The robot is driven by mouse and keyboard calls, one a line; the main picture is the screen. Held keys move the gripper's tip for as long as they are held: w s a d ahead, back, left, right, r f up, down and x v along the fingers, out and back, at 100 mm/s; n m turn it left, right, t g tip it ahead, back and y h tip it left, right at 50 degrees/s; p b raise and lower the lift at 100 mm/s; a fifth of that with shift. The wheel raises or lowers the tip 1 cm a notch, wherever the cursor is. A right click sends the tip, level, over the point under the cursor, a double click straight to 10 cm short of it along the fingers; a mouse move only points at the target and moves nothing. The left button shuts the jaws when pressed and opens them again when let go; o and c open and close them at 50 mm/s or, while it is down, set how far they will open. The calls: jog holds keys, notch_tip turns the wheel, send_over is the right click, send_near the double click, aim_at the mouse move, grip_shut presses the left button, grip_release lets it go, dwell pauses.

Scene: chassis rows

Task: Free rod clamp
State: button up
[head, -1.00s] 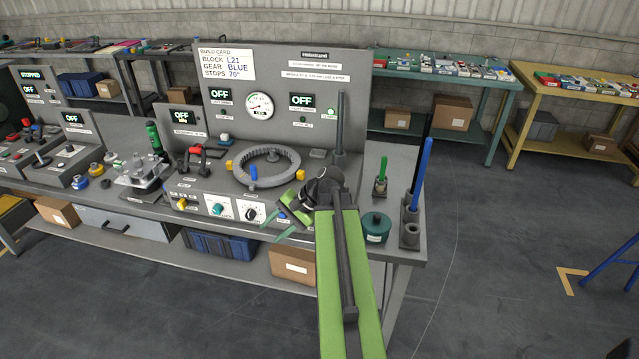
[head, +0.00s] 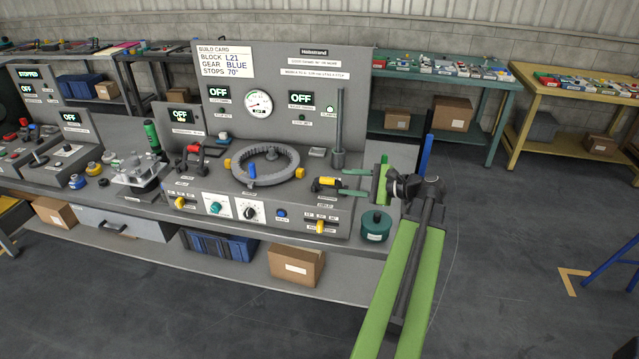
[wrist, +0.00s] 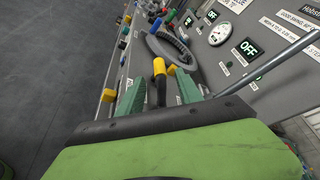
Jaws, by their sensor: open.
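A short black lever with a yellow end (head: 326,183) stands on the right part of the grey console; its label is too small to read, and I cannot tell for sure that it is the rod clamp. My gripper (head: 347,182) is open, pointing left, with its green fingers just to the right of this lever. In the wrist view, the yellow-ended lever (wrist: 159,68) shows between the two open fingers (wrist: 158,88), not gripped. A grey upright rod (head: 339,120) stands in a socket behind the lever.
A grey ring with yellow blocks (head: 265,167) lies left of the lever. A red-handled lever (head: 193,150) stands further left. A dark green round canister (head: 376,226) sits below my gripper at the bench's right. A blue rod (head: 425,155) stands behind my wrist.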

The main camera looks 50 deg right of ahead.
aim_at(323, 179)
jog(key=b+x, duration=0.2)
jog(key=x, duration=0.9)
grip_shut()
jog(key=shift+r, duration=0.1)
dwell(0.8)
